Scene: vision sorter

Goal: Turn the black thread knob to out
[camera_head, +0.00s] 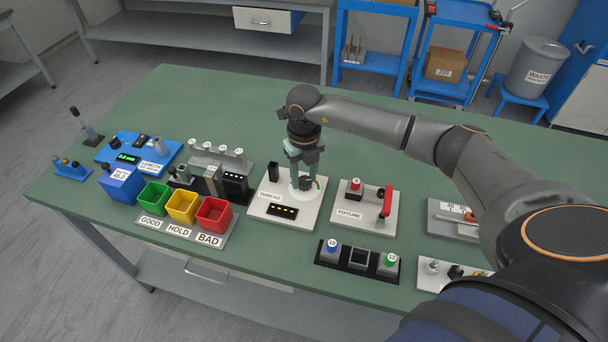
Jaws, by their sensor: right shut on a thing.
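The white thread panel (260,212) lies flat near the middle of the green table. It carries a round dial, a black upright part (273,172) and a dark display with several small lights (283,211). The black thread knob (306,184) sits on the dial at the panel's right side. My right gripper (304,176) reaches straight down over the dial with its fingers shut on the knob. The fingers hide part of the knob, and I cannot read its exact setting. A small green and a small red mark show at the dial's right edge. My left gripper is not in view.
The fixture panel (341,221) with a red handle (386,203) stands close on the right. Green, yellow and red bins (214,215) stand left. The table's back middle (220,105) is clear.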

